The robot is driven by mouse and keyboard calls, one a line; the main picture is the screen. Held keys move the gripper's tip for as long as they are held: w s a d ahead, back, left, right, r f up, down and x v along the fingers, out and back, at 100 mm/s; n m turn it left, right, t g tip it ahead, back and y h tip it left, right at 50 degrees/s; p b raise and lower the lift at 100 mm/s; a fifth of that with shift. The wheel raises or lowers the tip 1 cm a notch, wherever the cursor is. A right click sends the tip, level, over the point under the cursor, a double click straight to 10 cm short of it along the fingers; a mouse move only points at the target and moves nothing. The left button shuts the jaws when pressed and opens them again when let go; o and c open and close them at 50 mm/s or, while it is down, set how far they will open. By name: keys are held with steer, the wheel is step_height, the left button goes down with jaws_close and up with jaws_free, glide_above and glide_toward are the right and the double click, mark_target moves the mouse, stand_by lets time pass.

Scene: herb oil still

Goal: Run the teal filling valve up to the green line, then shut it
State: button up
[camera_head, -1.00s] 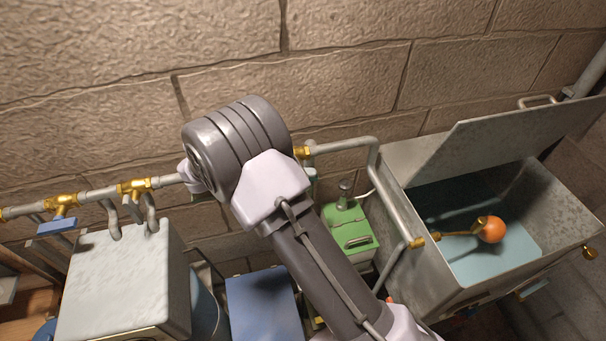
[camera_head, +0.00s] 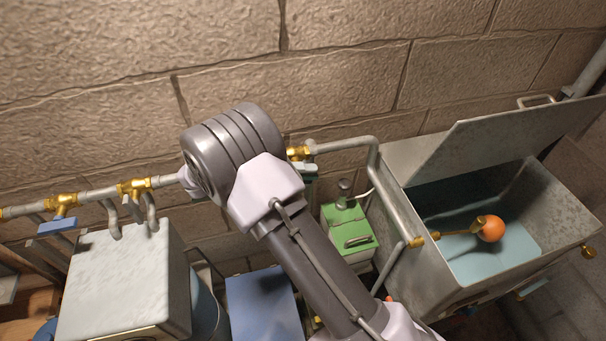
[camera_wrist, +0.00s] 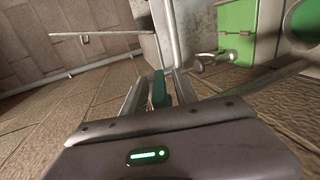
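The teal valve handle (camera_head: 306,168) shows just right of my wrist in the head view, under a brass fitting (camera_head: 298,153) on the wall pipe. In the wrist view the teal handle (camera_wrist: 159,89) stands between the two fingers of my gripper (camera_wrist: 160,86). The fingers are apart, with narrow gaps beside the handle; firm contact does not show. The open metal tank (camera_head: 411,240) at the right holds pale blue water (camera_head: 480,258) and an orange float ball (camera_head: 491,229) on a brass arm. I cannot make out a green line.
Left are a grey metal box (camera_head: 122,280), a blue panel (camera_head: 262,305) and a pipe with brass valves, one with a blue handle (camera_head: 57,226). The stone wall is close behind.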

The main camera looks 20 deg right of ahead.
steer(key=shift+r, duration=0.45)
steer(key=shift+o, duration=0.5)
step_height(320, 180, up, 3)
steer(key=shift+s+f+b, duration=0.1)
steer(key=shift+f+b, duration=0.05)
steer(key=shift+b, duration=0.2)
steer(key=s, duration=0.5)
steer(key=s+r+b, duration=0.1)
steer(key=s, duration=0.4)
steer(key=s+b, duration=0.1)
steer(key=s, duration=0.5)
steer(key=shift+a+r, duration=0.1)
steer(key=shift+r, duration=0.15)
steer(key=shift+c, duration=0.5)
steer(key=shift+w, duration=0.1)
stand_by(4.1)
